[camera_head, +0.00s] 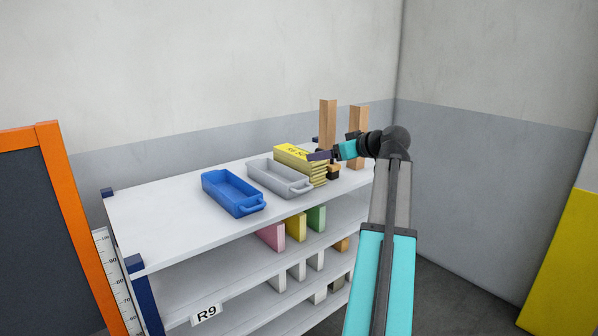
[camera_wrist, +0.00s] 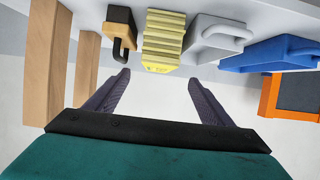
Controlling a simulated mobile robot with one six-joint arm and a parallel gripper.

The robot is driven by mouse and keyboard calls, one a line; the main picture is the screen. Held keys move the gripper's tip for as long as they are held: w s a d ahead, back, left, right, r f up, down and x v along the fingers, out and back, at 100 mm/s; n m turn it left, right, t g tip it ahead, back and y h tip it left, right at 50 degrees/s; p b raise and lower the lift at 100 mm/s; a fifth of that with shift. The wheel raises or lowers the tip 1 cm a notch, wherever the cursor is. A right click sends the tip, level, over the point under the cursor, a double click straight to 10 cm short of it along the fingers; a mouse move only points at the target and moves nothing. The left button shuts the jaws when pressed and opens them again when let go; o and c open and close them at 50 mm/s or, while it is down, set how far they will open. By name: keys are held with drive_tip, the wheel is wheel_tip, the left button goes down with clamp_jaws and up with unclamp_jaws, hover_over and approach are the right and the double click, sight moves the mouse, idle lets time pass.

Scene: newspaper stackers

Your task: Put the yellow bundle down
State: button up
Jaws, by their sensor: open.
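My gripper (camera_head: 322,155) is at the bundle's right side in the head view. In the wrist view my gripper (camera_wrist: 158,79) has its two dark fingers spread wide with nothing between them, and the bundle lies beyond the fingertips. The bundle's right end is partly hidden by my gripper in the head view.
A grey tray (camera_head: 278,178) and a blue tray (camera_head: 232,191) stand left of the bundle. A black and orange handled block (camera_wrist: 122,30) is close beside it. Two wooden posts (camera_head: 327,122) (camera_head: 358,119) stand near my arm. The shelf's left end is clear.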

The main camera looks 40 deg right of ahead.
sight(301, 157)
drive_tip(key=shift+w, duration=0.1)
idle(0.3)
drive_tip(key=p+x, duration=0.2)
drive_tip(key=x, duration=0.5)
drive_tip(key=shift+w+d, duration=0.1)
drive_tip(key=shift+w+f+p, duration=0.3)
drive_tip(key=shift+w, duration=0.25)
drive_tip(key=shift+p+x, duration=0.95)
drive_tip(key=shift+x, duration=0.2)
drive_tip(key=shift+p+x, duration=0.55)
drive_tip(key=shift+x, duration=0.9)
drive_tip(key=shift+d+r, duration=0.1)
drive_tip(key=shift+c, duration=0.4)
